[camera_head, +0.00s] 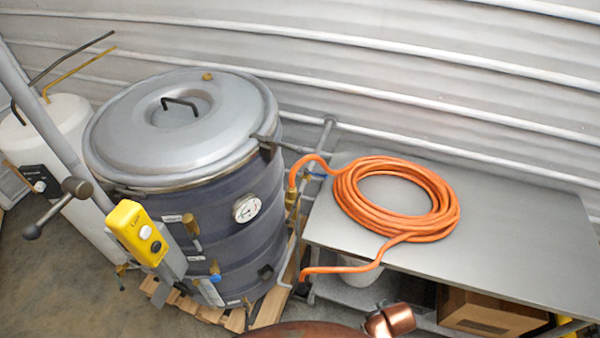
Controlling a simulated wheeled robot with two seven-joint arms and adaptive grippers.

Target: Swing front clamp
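A large dark drum (225,225) stands at left centre, with a grey round lid (205,130) on top that has a black handle (180,104). The lid looks seated on the rim. A dark bracket (264,141) sits at the lid's right edge and may be a clamp or a hinge; I cannot tell which. A dark bar with round knobs (55,207) crosses the slanted grey post in front of the drum at left. I cannot tell whether it is the front clamp. Neither of my grippers is in view.
A yellow button box (137,232) is on the slanted post (60,110). A steel table (500,240) at right bears a coiled orange hose (438,205). A cardboard box (485,313) is below. A white tank (60,130) stands at far left. Copper-coloured parts (391,320) show at the bottom edge.

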